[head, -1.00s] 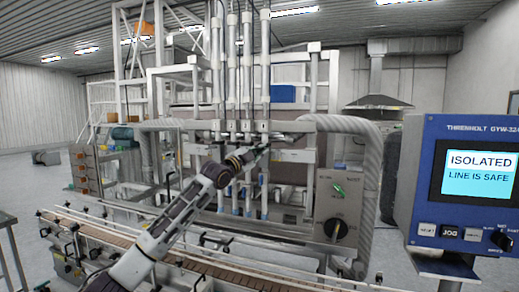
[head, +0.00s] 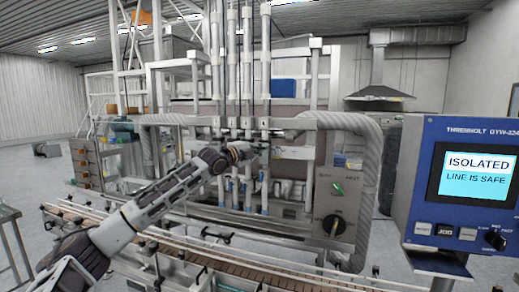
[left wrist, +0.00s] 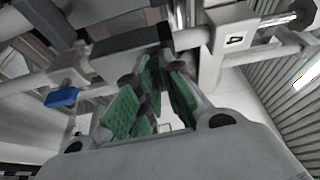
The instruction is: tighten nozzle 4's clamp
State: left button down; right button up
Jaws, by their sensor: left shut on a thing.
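My left gripper (head: 258,151) is at the nozzle bar of the filler, beside the rightmost nozzle tube (head: 265,105). In the left wrist view its green-padded fingers (left wrist: 155,92) are shut on a small dark part, apparently nozzle 4's clamp, mostly hidden between the fingertips. The clamp is too small to make out in the head view. My right gripper is not in view.
A conveyor (head: 235,270) runs in front below the arm. A thick grey hose (head: 368,190) and a switch panel (head: 337,205) stand to the right. A blue control box (head: 428,150) reads "ISOLATED, LINE IS SAFE". A blue piece (left wrist: 62,97) shows left of the fingers.

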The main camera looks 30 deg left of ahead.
pick_arm(q)
jog(key=shift+f+m, duration=0.1)
jog(key=shift+m, duration=0.3)
jog(key=c, duration=1.6)
grip_release()
jog(key=shift+d, duration=0.1)
jog(key=shift+o, duration=0.2)
jog(key=shift+s, duration=0.15)
jog(key=s+a, duration=0.2)
jog(key=s, duration=0.9)
jog(key=shift+s, duration=0.15)
dwell(0.4)
